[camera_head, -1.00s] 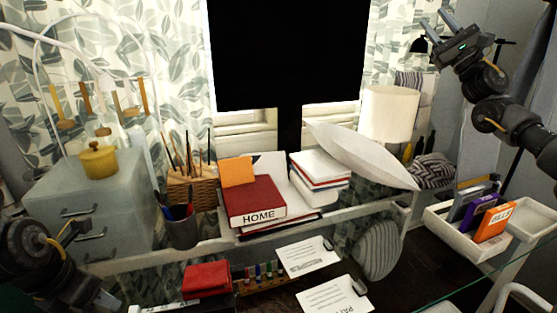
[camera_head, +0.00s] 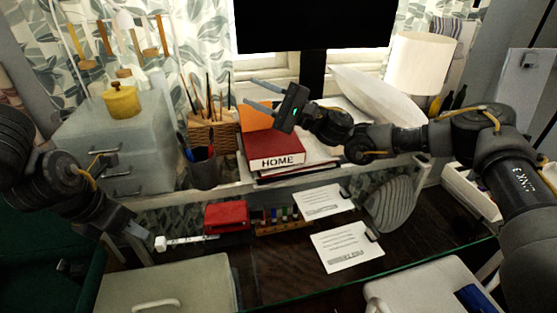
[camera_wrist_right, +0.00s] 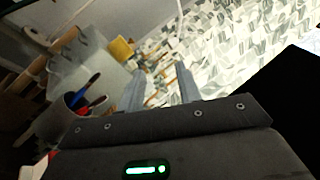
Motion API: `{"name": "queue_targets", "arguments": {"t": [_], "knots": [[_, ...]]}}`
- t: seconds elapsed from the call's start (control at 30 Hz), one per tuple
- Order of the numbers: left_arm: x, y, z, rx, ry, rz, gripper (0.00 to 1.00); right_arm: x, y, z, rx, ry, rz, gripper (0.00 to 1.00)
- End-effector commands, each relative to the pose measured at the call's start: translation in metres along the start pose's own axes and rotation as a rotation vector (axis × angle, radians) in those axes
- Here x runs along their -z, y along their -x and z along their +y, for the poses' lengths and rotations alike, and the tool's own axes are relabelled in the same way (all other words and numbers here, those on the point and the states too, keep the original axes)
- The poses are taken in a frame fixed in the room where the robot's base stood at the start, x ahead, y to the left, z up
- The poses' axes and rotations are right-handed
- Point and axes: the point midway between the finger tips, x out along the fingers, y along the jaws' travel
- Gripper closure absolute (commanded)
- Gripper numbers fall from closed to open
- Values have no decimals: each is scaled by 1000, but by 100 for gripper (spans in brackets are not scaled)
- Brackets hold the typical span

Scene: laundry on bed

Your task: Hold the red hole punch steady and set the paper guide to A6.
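The red hole punch (camera_head: 227,216) sits on the desk below the shelf in the head view. Its white paper guide (camera_head: 190,240) sticks out to the left and ends in a small white block (camera_head: 160,243). The size marks on the guide are too small to read. My left gripper (camera_head: 108,259) is left of the guide's end, apart from it, with its fingers spread. My right gripper (camera_head: 249,91) is raised above the books, well above the punch, open and empty. The right wrist view shows its two fingers (camera_wrist_right: 160,80) apart, with nothing between them.
A rack of coloured markers (camera_head: 278,219) stands just right of the punch, with printed papers (camera_head: 346,247) beyond. The shelf above holds a pen cup (camera_head: 203,168), a brush basket (camera_head: 212,134) and the HOME book (camera_head: 272,150). A grey-beige box (camera_head: 205,275) is in front.

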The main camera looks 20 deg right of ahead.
Motion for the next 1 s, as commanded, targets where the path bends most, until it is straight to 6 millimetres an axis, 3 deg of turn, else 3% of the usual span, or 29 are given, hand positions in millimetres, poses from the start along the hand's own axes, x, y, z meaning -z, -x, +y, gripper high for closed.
{"name": "queue_targets", "arguments": {"t": [0.03,0.2,0.4,0.5,0.7,0.87,1.0], "knots": [[0,0,0,0,0,0,64,-4,9,31,-56,-6,-15,65],[0,0,0,0,0,0,64,-22,55,122,-234,-15,-75,65],[0,0,0,0,0,0,64,-49,110,193,-380,-43,-144,65],[0,0,0,0,0,0,64,-59,129,213,-420,-56,-169,65],[0,0,0,0,0,0,64,-70,146,229,-454,-69,-193,65],[0,0,0,0,0,0,64,-71,146,231,-457,-70,-195,65],[0,0,0,0,0,0,64,-73,135,236,-457,-70,-196,65]]}}
